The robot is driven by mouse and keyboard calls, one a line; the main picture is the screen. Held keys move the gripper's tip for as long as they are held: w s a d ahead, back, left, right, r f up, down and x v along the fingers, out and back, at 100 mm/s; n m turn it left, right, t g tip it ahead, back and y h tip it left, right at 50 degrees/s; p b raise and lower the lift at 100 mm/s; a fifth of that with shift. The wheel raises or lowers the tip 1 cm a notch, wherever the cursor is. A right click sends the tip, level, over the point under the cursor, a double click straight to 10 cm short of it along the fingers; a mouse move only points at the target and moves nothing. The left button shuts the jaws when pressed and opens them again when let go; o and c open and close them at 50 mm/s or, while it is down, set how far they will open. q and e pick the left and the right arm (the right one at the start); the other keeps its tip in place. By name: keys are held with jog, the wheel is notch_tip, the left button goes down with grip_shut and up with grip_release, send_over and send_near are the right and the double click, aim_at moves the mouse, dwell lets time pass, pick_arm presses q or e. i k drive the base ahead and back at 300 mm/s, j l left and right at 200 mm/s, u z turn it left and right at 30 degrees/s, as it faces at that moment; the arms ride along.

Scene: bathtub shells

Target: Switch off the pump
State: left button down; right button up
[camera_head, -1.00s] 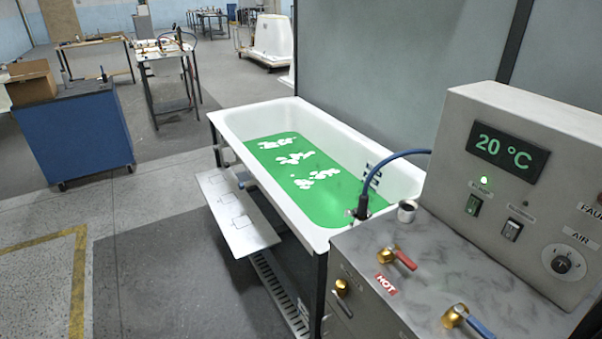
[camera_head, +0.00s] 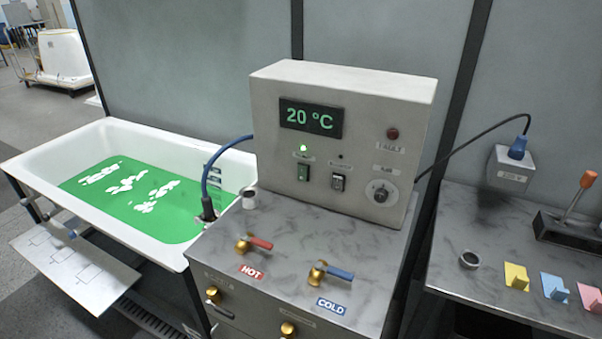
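The control box (camera_head: 330,140) stands on a grey marbled counter. Its display (camera_head: 310,117) reads 20 °C. The labels by both switches are too small to read, so I cannot tell which one is the pump's. Neither of my grippers is in view.
A white bathtub (camera_head: 60,150) with green liquid is at left, with a blue hose (camera_head: 208,172) at its edge. Red hot (camera_head: 256,243) and blue cold (camera_head: 333,272) valve levers are on the counter. A second counter (camera_head: 490,230) at right holds coloured tags and a lever box.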

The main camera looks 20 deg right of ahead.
aim_at(302, 171)
jog(key=u, duration=1.45)
jog(key=k+l+u, duration=0.1)
jog(key=u, duration=0.2)
jog(key=k+l, duration=1.1)
jog(key=l, duration=0.15)
